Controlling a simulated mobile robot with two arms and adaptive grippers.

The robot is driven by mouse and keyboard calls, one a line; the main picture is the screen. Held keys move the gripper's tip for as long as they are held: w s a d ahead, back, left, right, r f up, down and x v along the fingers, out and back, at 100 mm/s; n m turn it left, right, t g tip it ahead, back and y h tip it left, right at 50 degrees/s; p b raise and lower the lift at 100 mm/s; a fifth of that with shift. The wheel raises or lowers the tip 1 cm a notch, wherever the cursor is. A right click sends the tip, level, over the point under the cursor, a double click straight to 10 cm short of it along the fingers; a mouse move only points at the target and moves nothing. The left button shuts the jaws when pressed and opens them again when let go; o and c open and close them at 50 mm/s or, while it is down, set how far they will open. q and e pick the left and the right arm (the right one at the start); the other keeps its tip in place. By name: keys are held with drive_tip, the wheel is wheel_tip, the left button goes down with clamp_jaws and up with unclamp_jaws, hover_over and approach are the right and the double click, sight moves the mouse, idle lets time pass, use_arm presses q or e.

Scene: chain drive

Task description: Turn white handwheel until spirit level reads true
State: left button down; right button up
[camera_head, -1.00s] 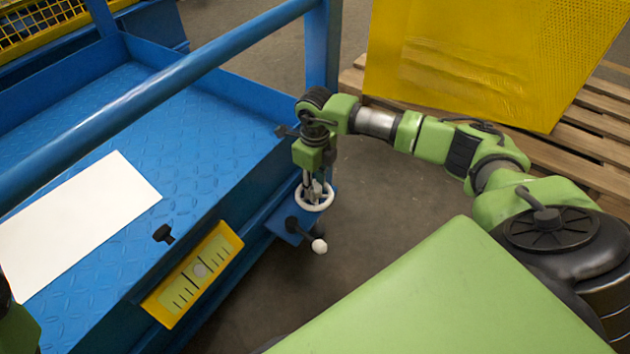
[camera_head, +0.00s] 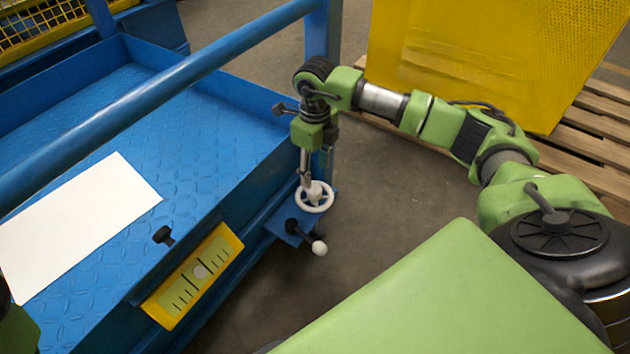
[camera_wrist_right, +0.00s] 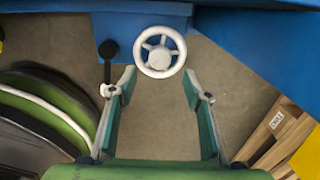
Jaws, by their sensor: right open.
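The white handwheel (camera_head: 328,205) sits on a small blue bracket at the near right corner of the blue platform. It also shows in the right wrist view (camera_wrist_right: 159,70), spoked and whole, beyond my fingertips. My right gripper (camera_head: 310,178) points down above the wheel. In the right wrist view, my right gripper (camera_wrist_right: 158,88) is open and empty, its fingers spread to either side below the wheel in the picture, apart from it. The yellow spirit level (camera_head: 225,243) is on the platform's near side. Its pale bubble (camera_head: 200,271) lies around the middle marks; exact centring is unclear.
A black lever with a white knob (camera_head: 319,248) juts out beside the wheel. A blue rail (camera_head: 150,95) crosses above the platform (camera_head: 225,120), where a white sheet (camera_head: 75,225) lies. A wooden pallet (camera_head: 590,135) and yellow panel (camera_head: 460,60) stand behind my right arm.

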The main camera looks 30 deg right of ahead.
sight(315, 189)
wheel_tip(315, 189, up, 5)
drive_tip(key=shift+r, duration=0.1)
idle(0.7)
